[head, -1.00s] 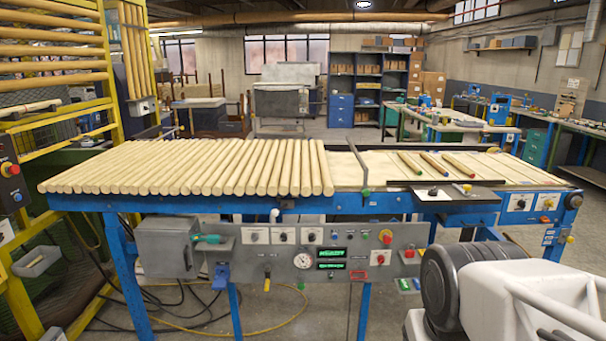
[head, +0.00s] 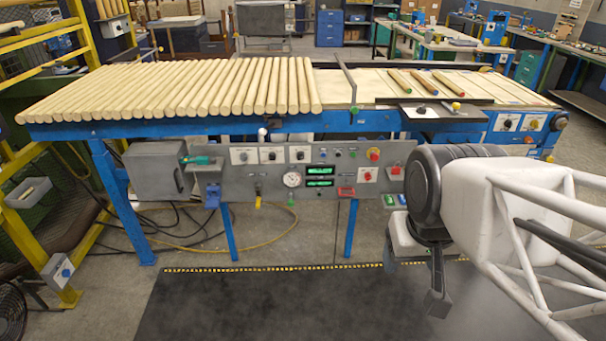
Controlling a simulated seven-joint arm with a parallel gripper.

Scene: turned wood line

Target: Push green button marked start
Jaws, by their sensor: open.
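The grey control panel (head: 228,184) hangs on the front of the blue machine. A small green button (head: 353,154) is at its upper right, left of a red knob (head: 374,154). Another green button (head: 390,200) sits low at the panel's right end, close to my arm. The lettering is too small to read, so I cannot tell which is marked start. My gripper (head: 437,303) shows partly as a dark finger pointing down at the right, in front of and below the panel. It is open, apart from the panel, and nothing is seen in it.
Several wooden rods (head: 170,88) lie on the machine's left top, and three coloured-tip rods (head: 426,82) on the right. A dark mat (head: 270,305) lies on the clear floor in front. Cables lie below left.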

